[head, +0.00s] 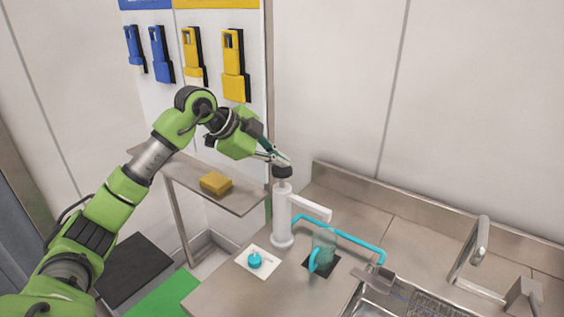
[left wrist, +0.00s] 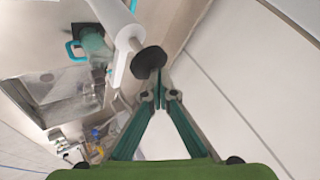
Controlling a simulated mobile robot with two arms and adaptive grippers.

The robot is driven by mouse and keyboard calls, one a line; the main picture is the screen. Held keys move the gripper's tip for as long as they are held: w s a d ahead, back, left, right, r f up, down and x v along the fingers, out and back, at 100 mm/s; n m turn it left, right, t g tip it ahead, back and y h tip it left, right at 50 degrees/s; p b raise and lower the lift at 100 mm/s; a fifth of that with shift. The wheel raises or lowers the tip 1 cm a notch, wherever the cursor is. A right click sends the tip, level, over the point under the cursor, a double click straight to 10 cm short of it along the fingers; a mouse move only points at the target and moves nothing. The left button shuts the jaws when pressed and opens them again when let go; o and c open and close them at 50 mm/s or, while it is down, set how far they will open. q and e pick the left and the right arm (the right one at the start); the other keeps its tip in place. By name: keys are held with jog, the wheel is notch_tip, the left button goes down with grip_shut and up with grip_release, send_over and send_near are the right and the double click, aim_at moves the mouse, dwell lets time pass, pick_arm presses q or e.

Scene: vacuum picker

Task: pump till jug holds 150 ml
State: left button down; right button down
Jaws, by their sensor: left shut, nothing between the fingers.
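A white pump (head: 283,215) with a black top knob (head: 282,171) stands upright on the steel counter, its white spout pointing right. My left gripper (head: 288,162) is shut and empty, with its fingertips at the knob; I cannot tell whether they touch. In the left wrist view the shut fingertips (left wrist: 160,88) are beside the black knob (left wrist: 149,62). A teal translucent jug (head: 323,246) stands on a black square mat (head: 329,266) by the spout. Its liquid level cannot be read. My right gripper is not in view.
A small blue item (head: 255,260) sits on a white square (head: 249,269) left of the jug. A yellow sponge (head: 215,183) lies on the side shelf (head: 180,170). A tap (head: 472,250) stands at right.

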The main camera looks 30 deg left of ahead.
pick_arm(q)
jog(key=shift+f+b, duration=0.5)
jog(key=shift+f, duration=0.55)
dwell(0.4)
jog(key=shift+r, duration=0.1)
jog(key=shift+r+p, duration=2.25)
jog(key=shift+r, duration=0.3)
notch_tip(320, 180, up, 5)
jog(key=p, duration=0.4)
dwell(0.8)
